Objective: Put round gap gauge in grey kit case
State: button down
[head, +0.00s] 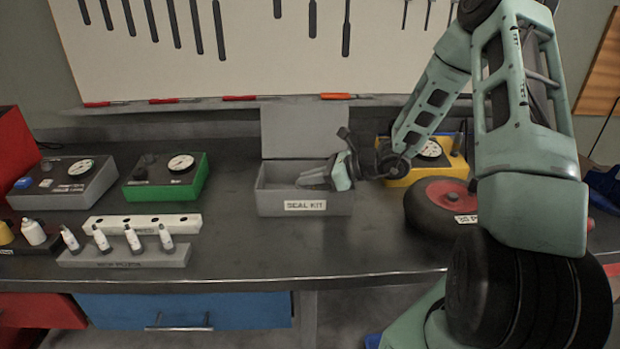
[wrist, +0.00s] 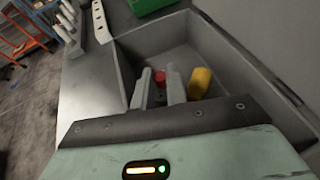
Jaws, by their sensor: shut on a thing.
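The grey kit case (head: 270,204), labelled SEAL KIT, stands on the bench with its lid raised at the back. Its grey walls also show in the wrist view (wrist: 235,45). My gripper (head: 310,180) reaches into the case opening from the right, with its fingers tilted down and left. In the wrist view, my gripper (wrist: 160,76) is shut on a small red thing between the fingertips, apparently the round gap gauge (wrist: 159,77). Most of it is hidden by the fingers. A yellow rounded thing (wrist: 201,82) is inside the case, beside the right finger.
A green box with a dial (head: 166,180) and a grey one (head: 65,184) stand left. A rack of white bottles (head: 125,256) is front left. A yellow dial box (head: 425,172) and a black wheel with a red hub (head: 425,207) stand right of the case.

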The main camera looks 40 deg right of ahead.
jog(key=shift+s+f, duration=0.1)
jog(key=shift+f, duration=0.2)
jog(key=c, duration=1.5)
grip_release()
jog(key=shift+o, duration=0.5)
jog(key=shift+f, duration=0.1)
jog(key=shift+s, duration=0.1)
